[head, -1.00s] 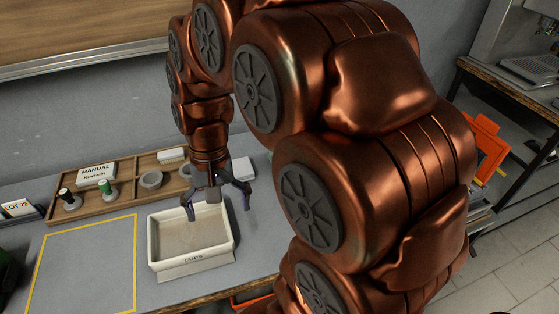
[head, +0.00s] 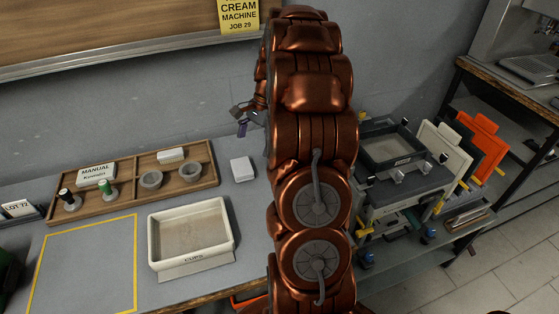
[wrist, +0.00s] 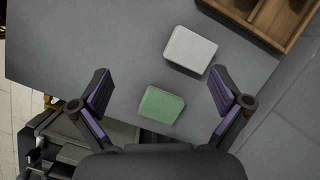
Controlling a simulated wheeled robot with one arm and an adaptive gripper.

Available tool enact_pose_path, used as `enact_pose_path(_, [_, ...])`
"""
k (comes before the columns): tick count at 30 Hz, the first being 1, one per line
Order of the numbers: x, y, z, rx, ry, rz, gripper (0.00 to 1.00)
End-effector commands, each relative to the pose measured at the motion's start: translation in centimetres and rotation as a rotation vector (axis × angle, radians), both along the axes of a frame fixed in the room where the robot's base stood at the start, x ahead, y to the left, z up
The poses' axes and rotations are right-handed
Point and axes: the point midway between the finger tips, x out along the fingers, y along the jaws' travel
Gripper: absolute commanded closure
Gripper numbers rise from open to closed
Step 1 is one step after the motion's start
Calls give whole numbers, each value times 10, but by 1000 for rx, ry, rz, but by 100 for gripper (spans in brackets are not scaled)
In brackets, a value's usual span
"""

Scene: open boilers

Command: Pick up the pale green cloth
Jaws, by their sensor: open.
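The pale green cloth (wrist: 162,104) looks like a small folded pad lying flat on the grey table. In the wrist view it lies between and below the two spread fingers of my gripper (wrist: 161,86), apart from both. My gripper is open and empty above the table. In the head view my gripper (head: 242,120) shows only partly at the left edge of my arm. The cloth does not show in the head view; my arm seems to hide it.
A white block (wrist: 190,50) lies close beside the cloth; it also shows in the head view (head: 242,169). The wooden tray (head: 207,158) and the white CUPS bin (head: 163,262) stand to the left. A machine with a dark tray (head: 376,153) stands right of my arm.

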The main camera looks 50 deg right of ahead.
Motion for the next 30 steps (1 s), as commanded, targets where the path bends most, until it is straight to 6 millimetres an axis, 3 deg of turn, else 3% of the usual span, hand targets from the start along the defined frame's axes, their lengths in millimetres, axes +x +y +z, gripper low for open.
enact_pose_path(1, [0,-18,-9,11,7,-56,0])
enact_pose_path(6, [-1,-71,-32,39,20,-233,0])
enact_pose_path(13, [-9,-123,-57,68,33,-408,0])
enact_pose_path(19, [-13,-140,-66,75,37,-464,0])
enact_pose_path(30, [-8,-131,-91,75,38,-466,0])
